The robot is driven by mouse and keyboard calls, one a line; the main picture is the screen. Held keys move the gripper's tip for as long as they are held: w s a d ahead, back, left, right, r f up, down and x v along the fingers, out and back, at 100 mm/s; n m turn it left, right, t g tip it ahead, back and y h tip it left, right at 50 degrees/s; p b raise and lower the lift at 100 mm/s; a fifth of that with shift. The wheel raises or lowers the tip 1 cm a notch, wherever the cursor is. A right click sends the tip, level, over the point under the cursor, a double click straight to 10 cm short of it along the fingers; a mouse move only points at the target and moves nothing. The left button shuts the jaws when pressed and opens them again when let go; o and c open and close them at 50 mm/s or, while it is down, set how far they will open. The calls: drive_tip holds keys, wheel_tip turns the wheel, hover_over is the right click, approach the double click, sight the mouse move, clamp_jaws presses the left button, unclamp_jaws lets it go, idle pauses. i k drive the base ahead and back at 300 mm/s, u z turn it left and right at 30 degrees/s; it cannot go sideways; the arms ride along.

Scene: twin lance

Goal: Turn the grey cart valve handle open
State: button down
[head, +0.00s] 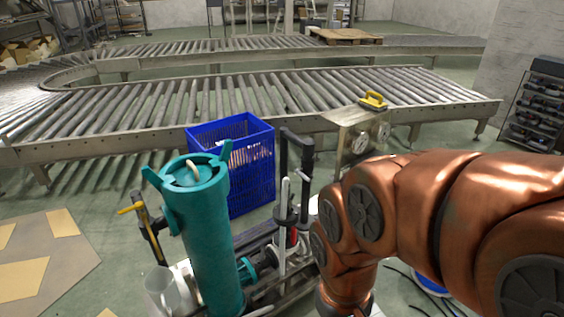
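A cart with a tall teal cylinder (210,240) stands at the bottom centre, with pipes and a teal flange (246,270) low beside it. A black upright frame (284,160) and a pale vertical rod (284,225) rise to the right of the cylinder, with a small red part (293,236) beside them. I cannot clearly make out a grey valve handle, nor whether it is open or closed. My copper-coloured arm reaches in from the right and bends down beside the cart, covering its right side. My gripper is out of sight.
A blue crate (236,175) stands behind the cylinder. A dark post with a yellow piece (131,208) is at its left. A box with round gauges (350,118) stands behind my arm. A roller conveyor (230,100) crosses behind. A flat brown board (45,265) lies on the left floor.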

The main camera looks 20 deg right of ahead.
sight(297, 172)
drive_tip(key=z, duration=1.75)
drive_tip(key=i, duration=0.95)
drive_tip(key=u, duration=2.45)
